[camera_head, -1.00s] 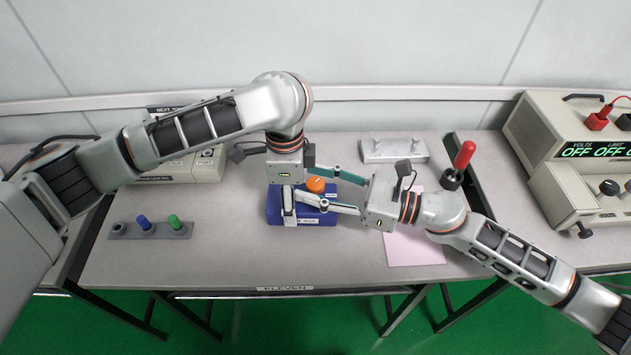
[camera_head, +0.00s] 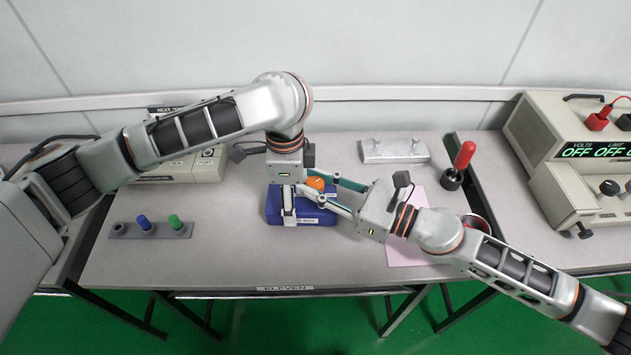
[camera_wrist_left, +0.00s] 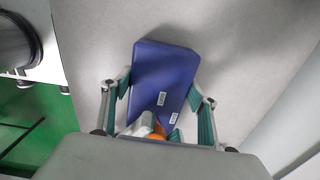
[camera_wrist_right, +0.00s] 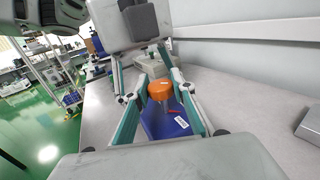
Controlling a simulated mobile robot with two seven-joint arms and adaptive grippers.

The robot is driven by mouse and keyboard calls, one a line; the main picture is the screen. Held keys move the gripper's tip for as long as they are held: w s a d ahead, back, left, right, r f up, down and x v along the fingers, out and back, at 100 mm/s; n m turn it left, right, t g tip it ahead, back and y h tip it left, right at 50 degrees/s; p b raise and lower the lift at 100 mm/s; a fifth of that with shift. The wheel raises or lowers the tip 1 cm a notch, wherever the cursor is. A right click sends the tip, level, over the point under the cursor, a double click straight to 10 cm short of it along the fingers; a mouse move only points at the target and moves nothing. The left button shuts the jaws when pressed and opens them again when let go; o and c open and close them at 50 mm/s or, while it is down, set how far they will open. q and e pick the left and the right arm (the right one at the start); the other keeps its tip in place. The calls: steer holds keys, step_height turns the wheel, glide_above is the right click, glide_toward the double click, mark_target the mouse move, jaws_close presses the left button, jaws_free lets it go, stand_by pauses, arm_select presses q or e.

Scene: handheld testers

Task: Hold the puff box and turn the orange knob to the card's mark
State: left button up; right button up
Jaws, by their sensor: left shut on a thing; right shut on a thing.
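The puff box (camera_head: 276,212) is a blue box with white labels, flat on the table. It also shows in the left wrist view (camera_wrist_left: 163,70) and the right wrist view (camera_wrist_right: 158,124). My left gripper (camera_head: 289,205) reaches down over it and is shut on its sides. The orange knob (camera_head: 316,184) is on the box's top; it also shows in the right wrist view (camera_wrist_right: 160,90). My right gripper (camera_head: 322,188) comes in from the right, its fingers on either side of the knob, shut on it. A pink card (camera_head: 402,252) lies partly under my right arm; its mark is hidden.
A grey strip (camera_head: 150,231) with blue and green pegs lies at left. A grey block (camera_head: 394,151) stands at the back. A red-handled tool (camera_head: 464,155) stands upright at right. A power supply (camera_head: 548,125) is beyond. The table's front middle is clear.

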arm_select(q)
steer(key=shift+s+d, duration=0.1)
arm_select(e)
steer(key=m+t+h, duration=0.3)
steer(key=t, duration=0.1)
steer(key=shift+s+m+h, duration=0.1)
steer(key=shift+m+h, duration=0.2)
steer(key=shift+m+t+h, duration=1)
steer(key=shift+t+h, duration=0.1)
steer(key=shift+h, duration=0.4)
steer(key=o, duration=1.1)
steer(key=shift+d, duration=0.1)
